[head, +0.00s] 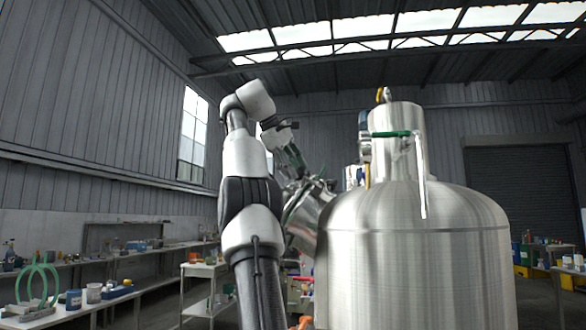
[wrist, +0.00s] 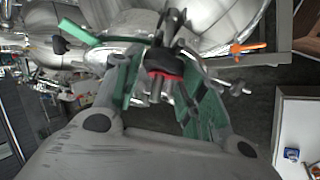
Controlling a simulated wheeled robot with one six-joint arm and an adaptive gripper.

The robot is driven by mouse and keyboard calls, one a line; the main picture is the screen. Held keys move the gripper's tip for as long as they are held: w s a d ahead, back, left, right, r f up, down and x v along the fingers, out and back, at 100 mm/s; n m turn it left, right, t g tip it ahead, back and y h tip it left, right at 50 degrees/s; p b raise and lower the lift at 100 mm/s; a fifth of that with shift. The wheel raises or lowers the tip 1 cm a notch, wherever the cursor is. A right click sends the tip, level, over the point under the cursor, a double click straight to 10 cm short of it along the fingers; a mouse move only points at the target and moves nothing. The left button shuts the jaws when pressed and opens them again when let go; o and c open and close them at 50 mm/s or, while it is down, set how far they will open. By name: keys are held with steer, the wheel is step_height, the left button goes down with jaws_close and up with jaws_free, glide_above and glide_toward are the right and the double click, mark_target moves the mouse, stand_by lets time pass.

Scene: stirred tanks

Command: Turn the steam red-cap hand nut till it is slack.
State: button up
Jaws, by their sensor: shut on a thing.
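In the wrist view the hand nut (wrist: 165,73), a dark knob with a red band, sits between my two green-padded fingers. My gripper (wrist: 166,82) is shut on it, with one finger on either side. A dark prong-like piece rises above the nut, and metal rods stick out below it. In the head view my gripper (head: 291,158) is small, pointing down beside a tilted steel vessel (head: 304,226). The nut cannot be made out there. Whether its thread is tight or slack cannot be told.
A large steel tank (head: 415,265) with a green-handled lever (head: 391,134) stands to the right of my arm. In the wrist view an orange handle (wrist: 248,48) lies right of the nut and a green bar (wrist: 78,32) lies left. A white table (head: 205,271) stands behind.

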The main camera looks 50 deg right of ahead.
steer(key=shift+f, duration=0.2)
steer(key=o, duration=0.7)
steer(key=shift+o, duration=0.2)
steer(key=shift+r, duration=0.1)
steer(key=shift+a, duration=0.1)
